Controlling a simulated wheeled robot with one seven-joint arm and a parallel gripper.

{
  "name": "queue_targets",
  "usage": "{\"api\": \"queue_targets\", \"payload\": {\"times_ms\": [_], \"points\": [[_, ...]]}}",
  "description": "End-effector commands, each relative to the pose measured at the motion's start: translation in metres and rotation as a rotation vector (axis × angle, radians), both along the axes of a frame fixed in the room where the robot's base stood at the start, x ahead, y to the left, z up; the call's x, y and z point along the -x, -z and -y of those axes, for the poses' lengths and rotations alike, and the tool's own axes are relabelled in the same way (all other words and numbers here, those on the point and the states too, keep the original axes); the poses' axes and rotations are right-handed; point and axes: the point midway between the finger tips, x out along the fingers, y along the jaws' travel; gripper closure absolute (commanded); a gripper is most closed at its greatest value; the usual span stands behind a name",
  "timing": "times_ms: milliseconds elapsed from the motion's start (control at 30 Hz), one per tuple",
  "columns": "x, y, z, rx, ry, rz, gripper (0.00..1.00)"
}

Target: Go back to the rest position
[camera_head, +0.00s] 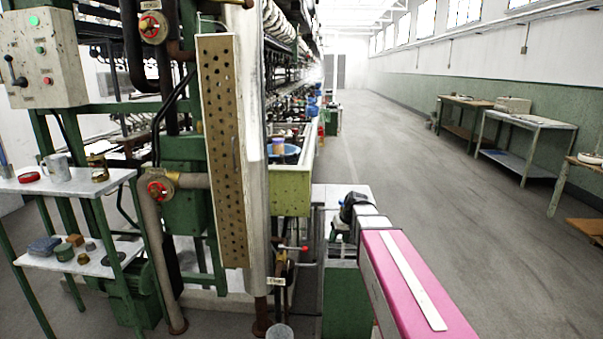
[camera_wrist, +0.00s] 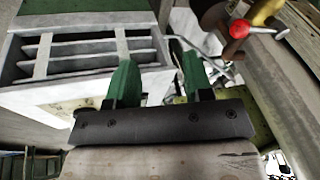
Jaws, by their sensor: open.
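My gripper (camera_wrist: 158,85) shows in the wrist view with its two green fingers apart. No object shows between the fingers. In the head view my pink-topped arm reaches forward from the lower right. Its dark far end is over a pale-topped stand beside the reeling machine (camera_head: 240,150). The fingers cannot be made out in the head view. In the wrist view a white slatted box (camera_wrist: 50,98) lies beyond the fingers to the left.
A lever with a red knob (camera_head: 304,248) sticks out at the machine's base; a red knob (camera_wrist: 239,28) also shows in the wrist view. A shelf (camera_head: 80,183) with cups and tins stands left. The aisle floor (camera_head: 400,140) is clear, with worktables (camera_head: 527,118) along the right wall.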

Motion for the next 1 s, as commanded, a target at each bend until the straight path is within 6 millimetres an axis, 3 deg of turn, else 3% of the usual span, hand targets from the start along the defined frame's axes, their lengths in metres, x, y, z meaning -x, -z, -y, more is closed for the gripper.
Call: {"api": "queue_targets", "payload": {"times_ms": [33, 100, 300, 400, 600, 1000], "points": [[0.03, 0.019, 0.005, 0.026, 0.029, -0.032, 0.53], [0.057, 0.041, 0.012, 0.064, 0.073, -0.07, 0.53], [0.133, 0.09, 0.031, 0.17, 0.183, -0.158, 0.53], [0.16, 0.104, 0.038, 0.212, 0.222, -0.186, 0.53], [0.184, 0.117, 0.045, 0.253, 0.261, -0.208, 0.53], [0.184, 0.118, 0.045, 0.256, 0.263, -0.21, 0.53]]}}
